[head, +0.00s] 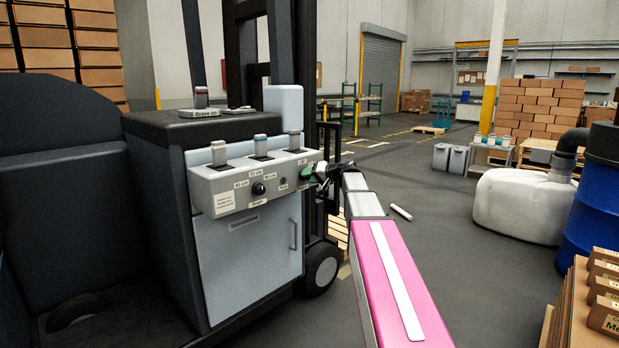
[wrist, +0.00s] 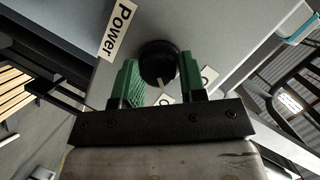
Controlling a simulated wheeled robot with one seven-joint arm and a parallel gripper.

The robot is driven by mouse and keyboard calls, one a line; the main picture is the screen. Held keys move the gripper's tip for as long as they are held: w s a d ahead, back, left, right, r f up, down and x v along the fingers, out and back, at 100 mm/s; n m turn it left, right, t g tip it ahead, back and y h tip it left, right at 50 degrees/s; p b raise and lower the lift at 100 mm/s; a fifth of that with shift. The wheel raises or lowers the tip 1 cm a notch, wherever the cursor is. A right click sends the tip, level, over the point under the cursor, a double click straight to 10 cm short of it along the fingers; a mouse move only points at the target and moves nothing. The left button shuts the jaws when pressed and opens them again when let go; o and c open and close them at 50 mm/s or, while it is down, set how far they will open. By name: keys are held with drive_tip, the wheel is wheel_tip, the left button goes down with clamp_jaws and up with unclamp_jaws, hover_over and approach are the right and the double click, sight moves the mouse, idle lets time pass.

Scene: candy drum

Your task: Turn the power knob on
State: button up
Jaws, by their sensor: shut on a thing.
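The power knob (wrist: 158,60) is round and black with a pale pointer line, set on a light grey panel face. A white "Power" label (wrist: 117,28) is beside it in the wrist view. My gripper (wrist: 159,74) has green fingers on either side of the knob and is shut on it. In the head view my gripper (head: 311,171) is at the right end of the control panel (head: 222,186), and the knob is hidden there.
The panel carries levers on top and another black knob (head: 258,188) on its front. A grey cabinet (head: 252,262) with a handle is below it. A white tank (head: 522,206), blue drum (head: 590,210) and stacked boxes stand at the right. Open floor lies behind my arm.

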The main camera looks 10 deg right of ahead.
drive_tip(key=shift+w+f+m+y, duration=0.15)
drive_tip(key=shift+m+y, duration=0.25)
drive_tip(key=shift+m, duration=0.4)
drive_tip(key=shift+w+f+m+y, duration=0.15)
drive_tip(key=shift+m+y, duration=0.25)
drive_tip(key=shift+m, duration=0.4)
drive_tip(key=o, duration=0.8)
drive_tip(key=shift+o, duration=0.2)
drive_tip(key=shift+r, duration=0.1)
drive_tip(key=v, duration=1)
drive_tip(key=shift+s+d, duration=0.2)
drive_tip(key=shift+d, duration=0.15)
